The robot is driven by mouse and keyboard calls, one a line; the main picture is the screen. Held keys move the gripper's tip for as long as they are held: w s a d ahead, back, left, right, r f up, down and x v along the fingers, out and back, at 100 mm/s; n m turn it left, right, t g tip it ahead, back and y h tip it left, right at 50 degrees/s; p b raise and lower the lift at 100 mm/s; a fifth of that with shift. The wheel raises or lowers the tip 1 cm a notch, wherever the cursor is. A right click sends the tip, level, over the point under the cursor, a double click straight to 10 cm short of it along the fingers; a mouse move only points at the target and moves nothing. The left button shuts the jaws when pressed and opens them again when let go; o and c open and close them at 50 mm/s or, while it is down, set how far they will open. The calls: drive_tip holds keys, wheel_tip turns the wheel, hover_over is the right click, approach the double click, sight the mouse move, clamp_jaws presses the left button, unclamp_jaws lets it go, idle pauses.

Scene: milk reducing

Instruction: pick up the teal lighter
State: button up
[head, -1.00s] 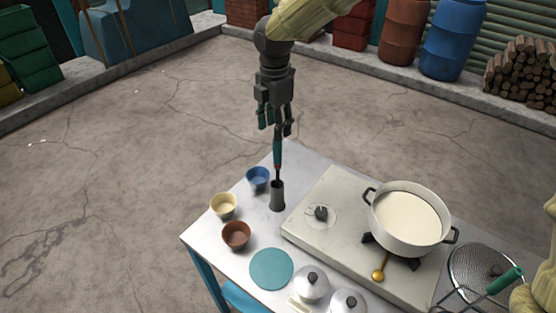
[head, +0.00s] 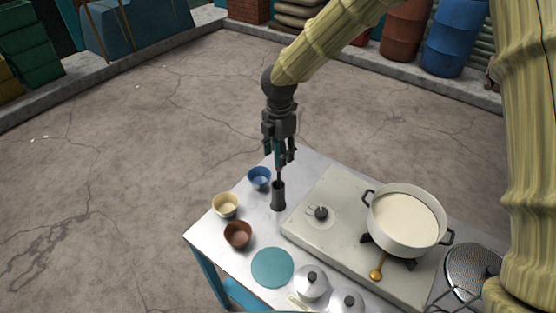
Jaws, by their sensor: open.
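The teal lighter (head: 277,153) stands upright, its dark thin stem going down into a dark grey cup (head: 278,197) near the back of the table. My gripper (head: 280,157) points down over the cup, with its fingers around the upper, teal part of the lighter. The fingers are open. They hide much of the teal handle, and I cannot tell whether they touch it.
Blue (head: 259,177), cream (head: 226,204) and brown (head: 238,234) bowls stand left of the cup. A teal disc (head: 272,267) lies in front. A stove (head: 330,234) with a pot of white liquid (head: 407,217) is at the right.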

drive_tip(key=shift+f, duration=0.9)
clamp_jaws()
drive_tip(key=shift+w+a+r, duration=0.1)
